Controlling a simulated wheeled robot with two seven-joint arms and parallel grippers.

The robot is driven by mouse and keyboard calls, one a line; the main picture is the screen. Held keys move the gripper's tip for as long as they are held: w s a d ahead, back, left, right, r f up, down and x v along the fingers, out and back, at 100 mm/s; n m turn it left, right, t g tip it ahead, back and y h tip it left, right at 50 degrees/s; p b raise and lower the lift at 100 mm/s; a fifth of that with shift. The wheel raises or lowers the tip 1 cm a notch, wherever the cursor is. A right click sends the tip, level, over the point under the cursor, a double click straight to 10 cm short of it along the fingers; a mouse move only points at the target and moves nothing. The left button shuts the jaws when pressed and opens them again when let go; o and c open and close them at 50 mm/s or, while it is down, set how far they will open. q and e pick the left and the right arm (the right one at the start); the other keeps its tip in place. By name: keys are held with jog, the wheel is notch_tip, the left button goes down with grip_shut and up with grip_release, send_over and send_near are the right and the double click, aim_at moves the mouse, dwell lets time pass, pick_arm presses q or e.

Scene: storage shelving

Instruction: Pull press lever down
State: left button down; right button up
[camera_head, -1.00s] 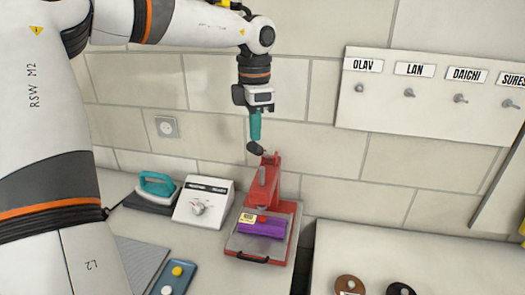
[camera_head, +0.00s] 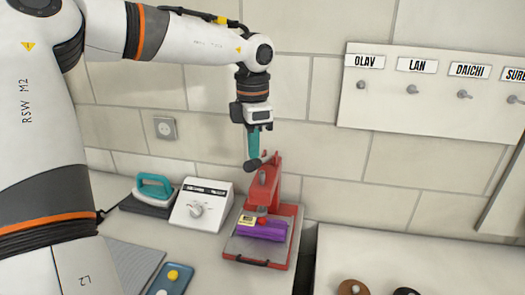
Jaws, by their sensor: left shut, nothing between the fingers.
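The red press (camera_head: 273,188) stands on the counter, with a purple object (camera_head: 261,231) lying on its grey plate. A small yellow and red piece lies at the purple object's left end. My left gripper (camera_head: 253,158), with teal fingers, points down just above and left of the press's red upper arm. Its fingers are shut with nothing between them. The dark tip below the teal part is close to the top of the press arm. I cannot tell whether it touches, or which dark part belongs to the lever. My right gripper is not in view.
A white box with a dial (camera_head: 202,205) and a teal iron (camera_head: 153,187) stand left of the press. A blue tray (camera_head: 171,279) lies in front. A tiled wall and a name board with hooks (camera_head: 433,100) are behind. A gap separates the counters to the right.

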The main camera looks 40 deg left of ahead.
aim_at(252, 171)
pick_arm(q)
jog(key=shift+s+d+f+b, duration=0.15)
jog(key=shift+s+f+b, duration=0.1)
jog(key=shift+f+b, duration=0.75)
jog(key=shift+s+d+f+b, duration=0.15)
jog(key=shift+s+f+b, duration=0.15)
jog(key=shift+f+b, duration=0.7)
jog(key=shift+s+d+f+b, duration=0.2)
jog(key=shift+f+b, duration=0.5)
jog(key=shift+f, duration=0.5)
jog(key=shift+r, duration=0.2)
jog(key=shift+r+p, duration=0.35)
jog(key=shift+p, duration=0.15)
notch_tip(252, 171, up, 16)
jog(key=p, duration=1.2)
